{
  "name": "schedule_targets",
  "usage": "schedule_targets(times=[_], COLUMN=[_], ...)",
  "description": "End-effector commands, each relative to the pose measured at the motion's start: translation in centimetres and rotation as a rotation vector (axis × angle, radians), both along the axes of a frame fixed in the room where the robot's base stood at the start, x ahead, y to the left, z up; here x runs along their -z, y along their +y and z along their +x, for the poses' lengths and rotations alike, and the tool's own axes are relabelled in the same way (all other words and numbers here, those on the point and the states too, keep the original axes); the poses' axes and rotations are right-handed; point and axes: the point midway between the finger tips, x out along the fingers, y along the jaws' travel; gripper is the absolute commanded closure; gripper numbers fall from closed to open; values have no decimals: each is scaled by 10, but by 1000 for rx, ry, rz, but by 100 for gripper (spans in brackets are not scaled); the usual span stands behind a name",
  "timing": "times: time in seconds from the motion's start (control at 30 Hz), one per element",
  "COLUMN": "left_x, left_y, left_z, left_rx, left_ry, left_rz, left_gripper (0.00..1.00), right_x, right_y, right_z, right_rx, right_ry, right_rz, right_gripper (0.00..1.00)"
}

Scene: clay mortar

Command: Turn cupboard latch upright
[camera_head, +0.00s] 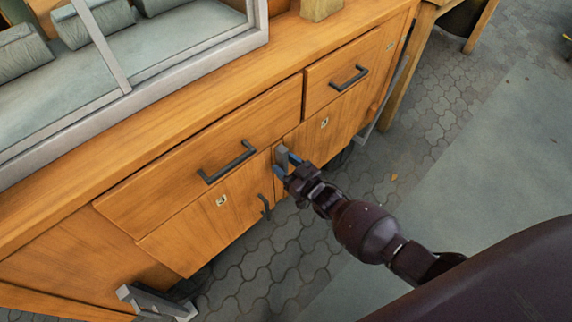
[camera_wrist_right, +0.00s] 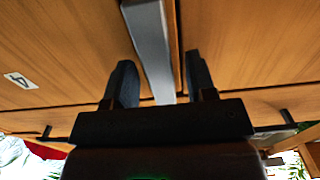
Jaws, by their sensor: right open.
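The cupboard latch is a flat grey metal bar (camera_wrist_right: 151,50) on the wooden cupboard front, close to the seam between two door panels. In the right wrist view it runs down from the top edge, slightly tilted in the picture, into the gap between my fingers. My right gripper (camera_wrist_right: 160,80) is open, with one dark finger on each side of the bar and visible space beside it. In the head view my right gripper (camera_head: 287,161) is at the cupboard front and hides most of the latch there. My left gripper is not in view.
The wooden cupboard (camera_head: 180,185) has two drawers with dark handles (camera_head: 228,162) and doors below. A dark door handle (camera_head: 265,206) is just left of my right gripper. A glass-sided case (camera_head: 140,80) stands on top. The paved floor (camera_head: 440,110) at right is open.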

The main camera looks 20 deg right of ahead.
Motion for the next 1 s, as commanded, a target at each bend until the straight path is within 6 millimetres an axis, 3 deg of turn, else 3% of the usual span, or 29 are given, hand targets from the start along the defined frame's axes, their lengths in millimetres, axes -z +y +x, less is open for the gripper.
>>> schedule_targets(times=[0.17,0.63,1.0], left_x=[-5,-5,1], left_y=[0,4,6], left_z=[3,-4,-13], left_rx=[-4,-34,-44], left_ry=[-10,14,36], left_rz=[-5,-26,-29], left_gripper=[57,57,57], right_x=[-2,-2,0], right_y=[-6,-31,-37], right_z=[-13,-85,-102], right_rx=[1,0,0], right_ry=[-1,-2,0], right_rz=[-1,-2,-1], right_gripper=[49,49,49])
